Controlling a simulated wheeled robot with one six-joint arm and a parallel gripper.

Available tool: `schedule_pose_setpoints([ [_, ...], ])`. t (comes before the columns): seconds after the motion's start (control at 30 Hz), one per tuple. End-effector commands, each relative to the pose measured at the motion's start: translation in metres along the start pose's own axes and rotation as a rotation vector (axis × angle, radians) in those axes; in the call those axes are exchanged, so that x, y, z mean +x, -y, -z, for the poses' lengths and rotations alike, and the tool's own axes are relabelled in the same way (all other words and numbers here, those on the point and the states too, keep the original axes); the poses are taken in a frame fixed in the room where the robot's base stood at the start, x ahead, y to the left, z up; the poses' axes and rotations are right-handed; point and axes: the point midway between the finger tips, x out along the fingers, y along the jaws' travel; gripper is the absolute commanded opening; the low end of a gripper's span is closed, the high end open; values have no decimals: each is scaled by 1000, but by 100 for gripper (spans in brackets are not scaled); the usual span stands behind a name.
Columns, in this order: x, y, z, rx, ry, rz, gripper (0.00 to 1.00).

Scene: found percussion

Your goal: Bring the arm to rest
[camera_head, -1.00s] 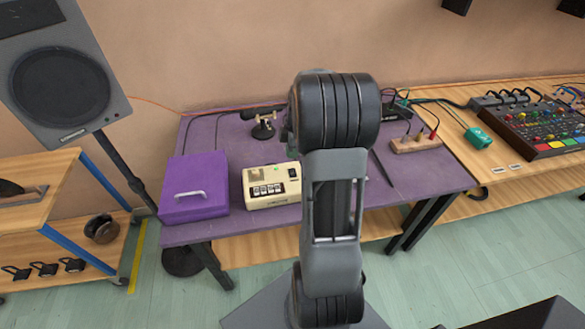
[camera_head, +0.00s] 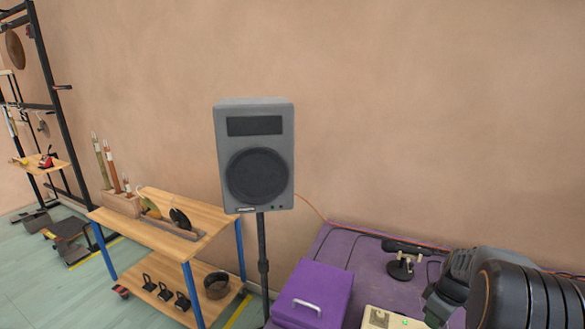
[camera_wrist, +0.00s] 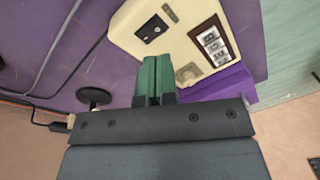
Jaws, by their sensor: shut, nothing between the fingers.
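My gripper (camera_wrist: 156,80) shows in the wrist view with its two green fingers closed together and nothing between them. The fingertips point towards a cream device (camera_wrist: 150,48) with a row of small windows. I cannot tell how far the tips are above it. My arm fills the lower right corner of the head view, bent over the purple table (camera_head: 366,262). The fingers cannot be made out clearly there. Part of the cream device also shows at the bottom edge of that view.
A wooden cart (camera_head: 160,232) with blue legs stands farther left. The wall above is clear.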

Motion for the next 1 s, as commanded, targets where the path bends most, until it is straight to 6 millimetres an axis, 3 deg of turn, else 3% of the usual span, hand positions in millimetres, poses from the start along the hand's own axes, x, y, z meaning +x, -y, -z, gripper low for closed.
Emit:
schedule_pose_setpoints([
  [0.17, -14, 54, 4, 442, 23, -44, 0],
  [0.3, -32, 116, 15, 697, -13, -119, 0],
  [0.5, -50, 186, 22, 767, -119, -186, 0],
  [0.7, -63, 224, 27, 636, -206, -211, 0],
  [1.0, -74, 238, 36, 566, -253, -214, 0],
])
